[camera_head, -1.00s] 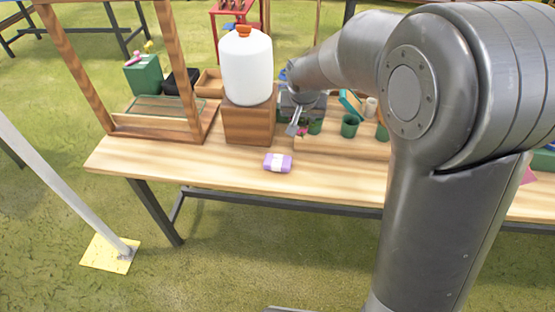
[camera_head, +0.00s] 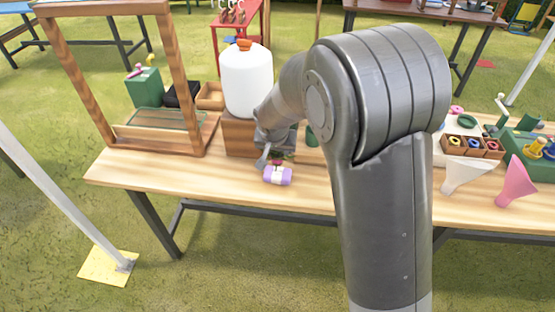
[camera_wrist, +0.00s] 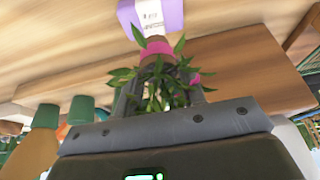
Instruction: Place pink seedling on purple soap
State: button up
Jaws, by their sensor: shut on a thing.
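The purple soap (camera_head: 277,176), with a white label band, lies on the wooden table near its front edge. It also shows at the top of the wrist view (camera_wrist: 165,12). My gripper (camera_head: 266,158) is just behind the soap in the head view. In the wrist view my gripper (camera_wrist: 152,92) is shut on the pink seedling (camera_wrist: 155,49), which has green leaves and a pink band. The seedling's far end meets the soap's near edge in the picture; I cannot tell whether they touch. In the head view only a small part of the seedling (camera_head: 277,161) shows.
A wooden block (camera_head: 240,138) bearing a white jug (camera_head: 246,80) stands close behind my gripper. A wooden frame (camera_head: 185,80) stands at the left. Bare table surrounds the soap's left side.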

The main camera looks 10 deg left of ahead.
aim_at(278, 160)
jog(key=shift+f, duration=1.9)
jog(key=shift+f, duration=0.2)
jog(key=o, duration=1)
jog(key=v, duration=1.2)
jog(key=shift+r, duration=0.25)
